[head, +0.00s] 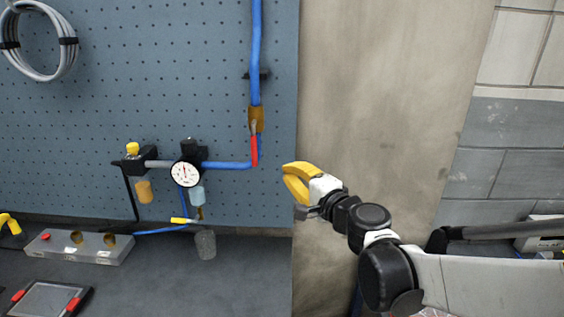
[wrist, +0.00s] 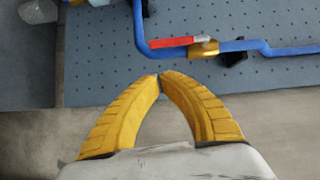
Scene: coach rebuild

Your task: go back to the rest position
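My gripper (head: 287,171) has yellow fingers and hangs in front of the plain beige panel, at the right edge of the blue pegboard. In the wrist view my gripper (wrist: 159,77) shows its two ribbed fingers curving in until their tips meet. Nothing is held between them. A red valve handle (head: 254,151) on the blue pipe is to the left of the fingers and apart from them. The handle also shows beyond the fingertips in the wrist view (wrist: 172,42).
A pressure gauge (head: 186,174) and fittings are on the pegboard (head: 120,90). Below, the dark bench (head: 235,275) carries a grey block (head: 80,246) with holes and a tablet (head: 45,299). A coiled grey hose (head: 38,75) hangs upper left. The beige panel (head: 385,80) is bare.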

